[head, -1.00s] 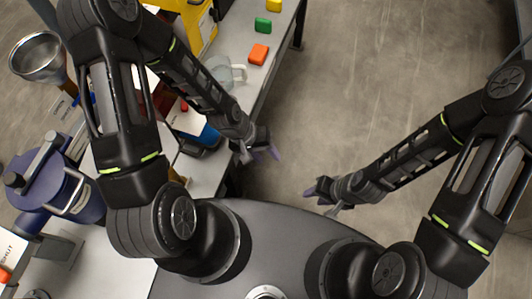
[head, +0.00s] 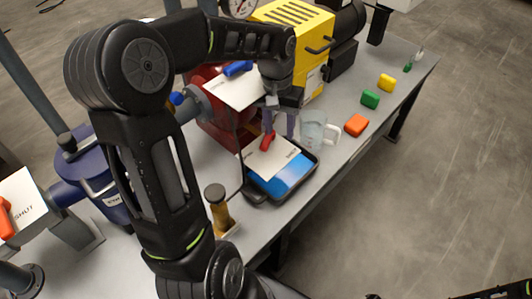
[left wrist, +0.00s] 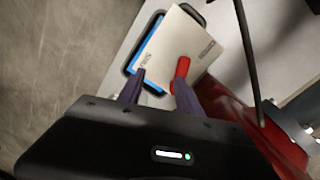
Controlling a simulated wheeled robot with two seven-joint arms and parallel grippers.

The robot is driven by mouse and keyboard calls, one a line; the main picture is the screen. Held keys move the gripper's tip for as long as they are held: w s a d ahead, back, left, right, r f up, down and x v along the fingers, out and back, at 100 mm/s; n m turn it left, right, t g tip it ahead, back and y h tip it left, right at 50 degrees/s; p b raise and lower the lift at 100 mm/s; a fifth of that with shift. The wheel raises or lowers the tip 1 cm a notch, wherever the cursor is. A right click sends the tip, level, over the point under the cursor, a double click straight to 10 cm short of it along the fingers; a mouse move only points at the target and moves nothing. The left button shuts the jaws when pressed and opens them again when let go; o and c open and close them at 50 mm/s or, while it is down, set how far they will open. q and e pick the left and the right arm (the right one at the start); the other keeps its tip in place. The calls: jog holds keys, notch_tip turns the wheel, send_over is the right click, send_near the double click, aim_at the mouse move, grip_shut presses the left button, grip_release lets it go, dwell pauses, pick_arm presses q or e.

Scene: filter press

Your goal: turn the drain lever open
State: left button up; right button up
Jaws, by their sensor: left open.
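The drain lever (head: 267,141) is a short red handle over a white label plate (head: 272,162), above a black tray (head: 309,171) with a blue inside. My left gripper (head: 280,130) points down at it, jaws open, its purple fingers around or just beside the red handle. In the left wrist view, the red lever (left wrist: 181,69) shows at the tip of the right finger of my gripper (left wrist: 160,79); the left finger is apart from it. I cannot tell if the right finger touches it.
A clear mug (head: 313,129) stands close right of the gripper. A yellow housing (head: 290,35), a red body (head: 215,108) and a blue-handled valve (head: 238,68) lie behind. Floor on the right is free.

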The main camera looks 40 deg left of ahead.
aim_at(266, 142)
pick_arm(q)
jog(key=shift+y, duration=0.4)
jog(key=a+r, duration=0.1)
jog(key=s+a+r, duration=0.2)
jog(key=shift+r, duration=0.25)
jog(key=shift+f, duration=0.15)
notch_tip(266, 142, down, 8)
jog(key=shift+r+b, duration=0.15)
jog(key=shift+b, duration=0.5)
grip_shut()
